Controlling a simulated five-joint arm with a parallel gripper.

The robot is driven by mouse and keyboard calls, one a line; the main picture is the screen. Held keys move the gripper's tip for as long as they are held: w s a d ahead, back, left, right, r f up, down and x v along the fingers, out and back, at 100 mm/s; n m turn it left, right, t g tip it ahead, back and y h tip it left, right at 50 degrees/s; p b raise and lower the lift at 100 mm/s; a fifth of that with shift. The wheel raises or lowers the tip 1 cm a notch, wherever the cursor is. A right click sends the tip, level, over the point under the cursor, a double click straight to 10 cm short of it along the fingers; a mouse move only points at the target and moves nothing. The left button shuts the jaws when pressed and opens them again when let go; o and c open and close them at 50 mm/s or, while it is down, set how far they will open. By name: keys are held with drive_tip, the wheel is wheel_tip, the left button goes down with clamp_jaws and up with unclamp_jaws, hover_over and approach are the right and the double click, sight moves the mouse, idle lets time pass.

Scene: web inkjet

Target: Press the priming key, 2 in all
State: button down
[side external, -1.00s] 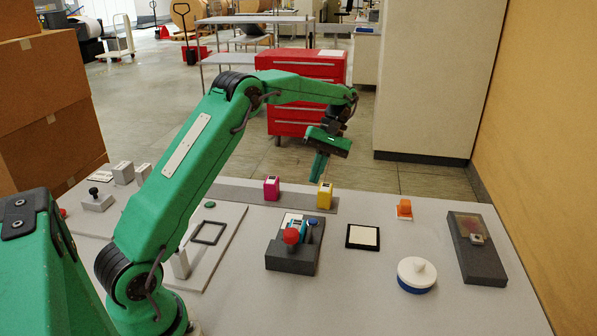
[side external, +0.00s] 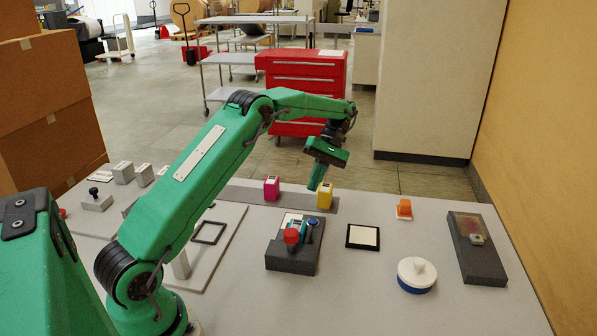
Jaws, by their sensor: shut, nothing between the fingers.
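A dark grey block (side external: 292,259) stands mid-table with a red knob (side external: 291,236) and a blue round-topped button (side external: 312,222) on its upper side. A pale panel with a teal part lies between and behind them. I cannot tell from the picture which of these is the priming key. My gripper (side external: 315,186) is shut and empty. It hangs in the air, pointing down, and appears above and behind the block, near the yellow cartridge (side external: 325,197). It touches nothing that I can see.
A magenta cartridge (side external: 271,188) stands left of the yellow one on a grey strip. Right of the block are a black-framed white pad (side external: 363,237), an orange item (side external: 404,208), a white-and-blue round pot (side external: 417,275) and a dark slab (side external: 477,250). A frame (side external: 208,232) lies left.

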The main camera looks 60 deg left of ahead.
sight(315, 220)
drive_tip(key=shift+f, duration=4.3)
drive_tip(key=shift+d+f, duration=0.15)
drive_tip(key=shift+f, duration=0.7)
drive_tip(key=shift+r, duration=0.85)
drive_tip(key=shift+r, duration=0.15)
drive_tip(key=shift+r, duration=2.4)
